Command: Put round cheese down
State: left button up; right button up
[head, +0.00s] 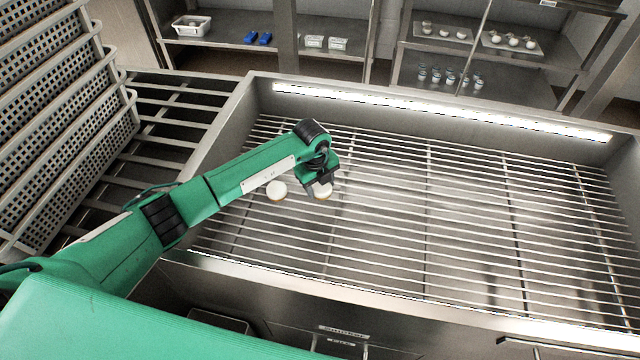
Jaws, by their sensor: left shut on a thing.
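A round white cheese (325,190) shows at my left gripper (319,188), partly hidden behind the fingers. My left gripper is shut on it, low over the metal rack (430,220). I cannot tell whether the held cheese touches the bars. A second round white cheese (276,190) lies on the rack just left of the gripper, apart from the fingers. My right gripper is not in view.
The rack has a raised steel rim (240,110) and is clear to the right. Stacked perforated baskets (60,120) stand at the left. Back shelves hold a white tub (191,26), blue items (257,38) and trays.

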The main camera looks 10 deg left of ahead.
aim_at(315, 187)
pick_arm(q)
jog(key=shift+f, duration=0.2)
jog(key=o, duration=1.1)
jog(key=shift+r, duration=0.2)
jog(key=shift+a+r, duration=0.1)
jog(key=shift+r, duration=0.25)
jog(key=r, duration=0.7)
jog(key=s+r+b, duration=0.1)
jog(key=r, duration=0.3)
jog(key=shift+a+r, duration=0.15)
jog(key=shift+a, duration=0.25)
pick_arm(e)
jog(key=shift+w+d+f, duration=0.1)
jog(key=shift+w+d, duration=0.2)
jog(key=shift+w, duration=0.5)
